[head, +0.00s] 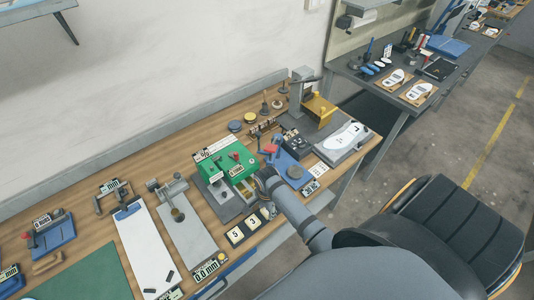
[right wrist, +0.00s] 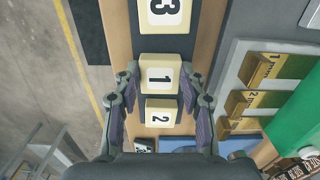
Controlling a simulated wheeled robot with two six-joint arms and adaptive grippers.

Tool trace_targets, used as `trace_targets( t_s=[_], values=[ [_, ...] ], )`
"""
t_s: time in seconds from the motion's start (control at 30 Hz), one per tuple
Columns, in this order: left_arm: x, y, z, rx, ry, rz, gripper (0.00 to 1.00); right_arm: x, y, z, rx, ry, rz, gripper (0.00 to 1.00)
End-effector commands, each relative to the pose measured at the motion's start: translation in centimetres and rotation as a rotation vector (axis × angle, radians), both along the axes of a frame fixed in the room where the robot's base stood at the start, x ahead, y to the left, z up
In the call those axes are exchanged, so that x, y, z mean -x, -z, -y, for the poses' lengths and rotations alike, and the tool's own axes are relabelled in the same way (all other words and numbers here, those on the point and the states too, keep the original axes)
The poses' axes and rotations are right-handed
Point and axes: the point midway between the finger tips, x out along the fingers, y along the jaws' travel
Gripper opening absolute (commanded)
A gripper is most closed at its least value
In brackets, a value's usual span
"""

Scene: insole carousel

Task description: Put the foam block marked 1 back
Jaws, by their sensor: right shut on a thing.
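My right gripper (right wrist: 160,84) is shut on the cream foam block marked 1 (right wrist: 160,77), with one finger on each side. In the right wrist view this block lies in line between the block marked 3 (right wrist: 163,12) and the block marked 2 (right wrist: 159,113). A dark strip (right wrist: 161,46) shows between blocks 3 and 1. I cannot tell whether block 1 touches the strip or hangs just above it. In the head view my right gripper (head: 264,182) is over the bench's front part, and my arm hides much of it. My left gripper is not in view.
Blocks marked 5 (head: 235,236) and 3 (head: 252,222) sit along the bench's front edge. A green fixture (head: 212,158) stands just behind. Stepped brass pieces (right wrist: 262,68) lie beside the row.

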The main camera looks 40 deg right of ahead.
Motion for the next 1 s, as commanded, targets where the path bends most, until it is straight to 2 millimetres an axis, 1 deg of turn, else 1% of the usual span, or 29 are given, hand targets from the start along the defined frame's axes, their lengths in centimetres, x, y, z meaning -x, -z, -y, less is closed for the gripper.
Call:
trace_targets(
  t_s=[0.03, 0.07, 0.2, 0.47, 0.6, 0.67, 0.9, 1.0],
  values=[
    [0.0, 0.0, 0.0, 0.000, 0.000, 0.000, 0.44, 0.0, 0.2, 0.0, 0.000, 0.000, -0.001, 0.24],
    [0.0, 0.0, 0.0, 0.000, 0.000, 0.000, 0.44, 0.0, 0.1, 0.0, 0.000, 0.000, -0.001, 0.45],
    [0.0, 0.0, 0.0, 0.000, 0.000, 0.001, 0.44, 0.0, 0.1, 0.0, 0.000, 0.000, -0.001, 0.64],
    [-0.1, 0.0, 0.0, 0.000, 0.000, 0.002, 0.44, 0.0, 0.1, 0.0, 0.000, 0.000, -0.001, 0.64],
    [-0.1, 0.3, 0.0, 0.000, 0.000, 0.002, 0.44, -0.1, -0.7, 0.0, 0.001, 0.000, 0.001, 0.64],
    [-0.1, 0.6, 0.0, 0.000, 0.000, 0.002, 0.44, -0.1, -1.7, 0.1, 0.002, -0.001, 0.003, 0.64],
    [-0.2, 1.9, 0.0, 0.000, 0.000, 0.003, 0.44, -0.1, -7.5, 0.0, 0.002, -0.001, 0.005, 0.64],
    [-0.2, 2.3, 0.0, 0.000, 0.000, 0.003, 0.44, 0.0, -9.6, 0.1, 0.003, -0.001, 0.004, 0.64]
  ],
)
